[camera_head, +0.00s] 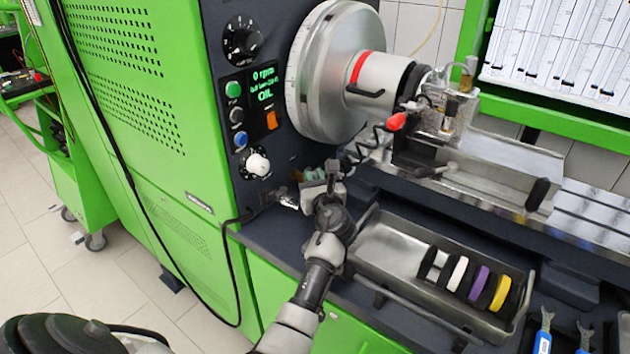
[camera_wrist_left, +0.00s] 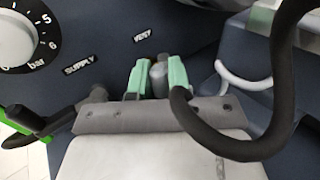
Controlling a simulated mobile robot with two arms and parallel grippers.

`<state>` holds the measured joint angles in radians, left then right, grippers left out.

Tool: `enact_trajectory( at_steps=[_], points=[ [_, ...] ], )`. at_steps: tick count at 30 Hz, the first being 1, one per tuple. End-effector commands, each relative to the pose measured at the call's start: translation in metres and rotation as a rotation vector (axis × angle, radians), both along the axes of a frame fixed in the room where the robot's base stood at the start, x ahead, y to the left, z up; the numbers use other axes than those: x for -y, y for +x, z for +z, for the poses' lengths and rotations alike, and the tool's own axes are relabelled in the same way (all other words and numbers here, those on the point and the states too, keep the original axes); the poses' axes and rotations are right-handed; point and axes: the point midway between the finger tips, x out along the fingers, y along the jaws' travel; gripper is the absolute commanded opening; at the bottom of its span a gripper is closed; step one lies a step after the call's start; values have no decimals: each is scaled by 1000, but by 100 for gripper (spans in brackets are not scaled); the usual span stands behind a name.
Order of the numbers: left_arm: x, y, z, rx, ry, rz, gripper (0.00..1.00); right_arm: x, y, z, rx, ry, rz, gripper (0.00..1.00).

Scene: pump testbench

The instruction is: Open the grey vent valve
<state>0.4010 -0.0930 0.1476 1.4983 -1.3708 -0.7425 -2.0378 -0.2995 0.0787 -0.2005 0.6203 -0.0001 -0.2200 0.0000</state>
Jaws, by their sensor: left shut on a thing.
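My left gripper (camera_head: 322,175) reaches to the lower front of the green test bench, beside the dark control panel. In the left wrist view its two green-padded fingers (camera_wrist_left: 157,78) are closed on the grey vent valve (camera_wrist_left: 159,80), just below the VENT label (camera_wrist_left: 142,37). Only a small grey part of the valve shows between the pads; the rest is hidden by the fingers. The valve's angle is hard to tell. In the head view the gripper hides the valve. My right gripper is not in view.
A black hose (camera_wrist_left: 275,90) curves close on the right. A metal tray (camera_head: 400,250) with coloured rings stands right of my arm.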

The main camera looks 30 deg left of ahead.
Motion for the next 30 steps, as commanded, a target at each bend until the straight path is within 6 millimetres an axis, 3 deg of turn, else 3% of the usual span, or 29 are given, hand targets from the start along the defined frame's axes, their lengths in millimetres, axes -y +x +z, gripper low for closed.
enact_trajectory(
  at_steps=[1, 6, 16, 30],
  points=[
    [-7, -4, -3, -10, 1, 23, 19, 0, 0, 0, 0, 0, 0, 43],
    [-6, -3, -2, -8, 0, 18, 41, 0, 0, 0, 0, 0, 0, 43],
    [1, -6, -2, -6, -2, 11, 41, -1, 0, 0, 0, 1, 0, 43],
    [47, -52, -2, -6, -2, 17, 41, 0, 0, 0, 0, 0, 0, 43]
  ],
)
